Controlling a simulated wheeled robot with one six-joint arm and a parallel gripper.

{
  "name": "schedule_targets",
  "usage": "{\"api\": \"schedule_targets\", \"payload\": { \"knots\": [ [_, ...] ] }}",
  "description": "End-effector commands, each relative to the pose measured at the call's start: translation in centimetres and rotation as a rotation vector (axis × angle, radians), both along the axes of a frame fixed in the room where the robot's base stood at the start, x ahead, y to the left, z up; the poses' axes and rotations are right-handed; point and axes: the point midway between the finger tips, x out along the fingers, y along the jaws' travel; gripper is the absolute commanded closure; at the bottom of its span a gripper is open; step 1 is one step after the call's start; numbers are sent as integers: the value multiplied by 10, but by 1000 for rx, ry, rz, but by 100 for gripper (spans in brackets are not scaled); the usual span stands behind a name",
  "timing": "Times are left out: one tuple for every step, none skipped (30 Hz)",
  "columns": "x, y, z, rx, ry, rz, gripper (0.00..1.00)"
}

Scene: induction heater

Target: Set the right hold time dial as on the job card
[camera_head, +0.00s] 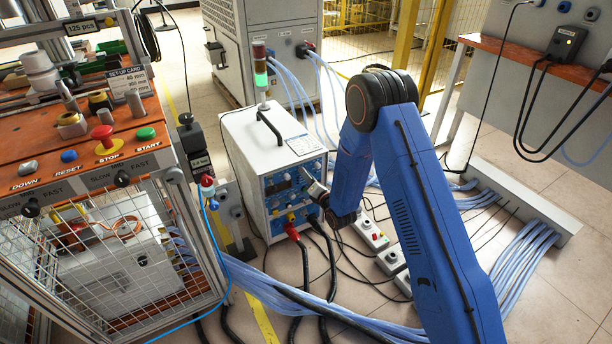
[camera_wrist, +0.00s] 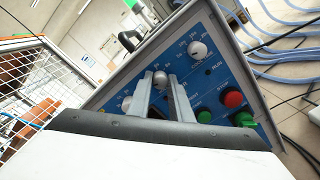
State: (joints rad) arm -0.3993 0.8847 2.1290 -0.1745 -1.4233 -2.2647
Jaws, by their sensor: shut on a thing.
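The white heater box (camera_head: 255,150) has a blue front panel (camera_head: 290,192) with dials and buttons. In the wrist view, three pale round dials run in a slanting row: one at upper right (camera_wrist: 197,50), a middle dial (camera_wrist: 160,79) and one at lower left (camera_wrist: 126,103). My gripper (camera_wrist: 160,82) is shut on the middle dial, with one finger on each side of it. In the head view my gripper (camera_head: 316,188) is at the panel's right side. The dial labels are too small to read surely. A printed white card (camera_head: 303,145) lies on the box top, unreadable here.
Red (camera_wrist: 233,99) and green (camera_wrist: 203,115) buttons sit beside the dials. Hoses and cables (camera_head: 380,325) cover the floor. A caged workbench (camera_head: 85,150) stands at left.

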Motion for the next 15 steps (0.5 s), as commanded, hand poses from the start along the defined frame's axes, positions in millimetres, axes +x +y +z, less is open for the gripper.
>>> {"api": "schedule_targets", "payload": {
  "knots": [
    [-2, 0, -2, -11, 0, 2, 100],
    [-2, 0, -2, -14, -3, 1, 100],
    [-2, 0, -3, -19, -6, 1, 100],
    [-2, 0, -3, -21, -8, 2, 100],
    [-2, 0, -3, -23, -9, 2, 100],
    [-2, 0, -3, -25, -10, 2, 100],
    [-2, 0, -3, -26, -11, 2, 100],
    [-2, 0, -3, -27, -12, 2, 100],
    [-2, 0, -3, -28, -12, 2, 100],
    [-2, 0, -3, -28, -12, 2, 100],
    [-2, 0, -3, -28, -12, 2, 100],
    [-2, 0, -3, -28, -12, 2, 100],
    [-2, 0, -3, -28, -12, 2, 100],
    [-2, 0, -3, -28, -12, 2, 100],
    [-2, 0, -3, -27, -11, 2, 100]
  ]
}}
